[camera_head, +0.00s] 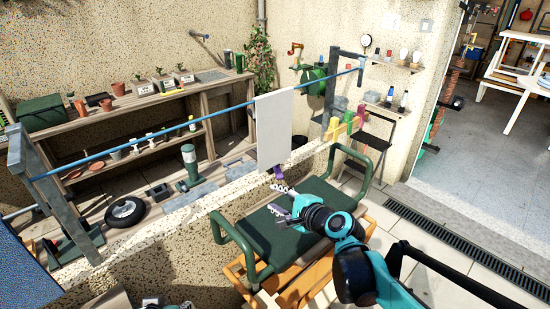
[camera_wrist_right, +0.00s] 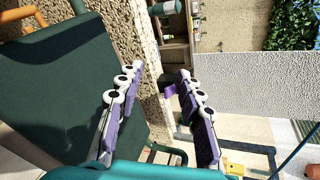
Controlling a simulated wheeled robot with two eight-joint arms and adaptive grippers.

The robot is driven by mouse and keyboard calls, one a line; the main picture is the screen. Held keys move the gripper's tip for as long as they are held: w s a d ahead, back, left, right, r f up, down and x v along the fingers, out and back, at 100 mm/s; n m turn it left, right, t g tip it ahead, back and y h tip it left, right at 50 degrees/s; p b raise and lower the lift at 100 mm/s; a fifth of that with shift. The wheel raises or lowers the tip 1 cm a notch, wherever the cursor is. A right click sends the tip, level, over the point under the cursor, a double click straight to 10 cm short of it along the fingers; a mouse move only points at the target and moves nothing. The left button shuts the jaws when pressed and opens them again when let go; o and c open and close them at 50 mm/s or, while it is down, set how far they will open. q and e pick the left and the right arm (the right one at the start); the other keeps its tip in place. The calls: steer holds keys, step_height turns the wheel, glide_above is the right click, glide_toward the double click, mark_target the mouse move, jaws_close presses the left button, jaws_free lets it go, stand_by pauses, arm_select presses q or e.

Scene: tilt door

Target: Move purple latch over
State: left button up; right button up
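In the right wrist view the purple latch (camera_wrist_right: 169,90) shows small beyond the fingers, nearer the right one. My right gripper (camera_head: 280,199) is just in front of it, above the green chair. The gripper (camera_wrist_right: 160,75) is open, with its two purple-padded fingers apart and nothing held. I cannot tell whether a finger touches the latch. My left gripper is not in view.
A green chair (camera_head: 303,222) with tubular armrests stands under my right gripper. Yellow, green and red pieces (camera_head: 334,129) stand to the right of the cloth.

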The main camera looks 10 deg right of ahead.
steer(key=w+d+m+t, duration=0.1)
steer(key=w+m, duration=0.4)
steer(key=w, duration=0.2)
steer(key=w+m+t+b, duration=0.1)
steer(key=w+m+t, duration=0.1)
steer(key=w+m, duration=0.3)
steer(key=w+d+m+t+b, duration=0.1)
steer(key=w+m, duration=0.4)
steer(key=w, duration=0.3)
steer(key=shift+w+d+f+t, duration=0.3)
steer(key=shift+d+t, duration=0.05)
steer(key=shift+t, duration=0.05)
jaws_close()
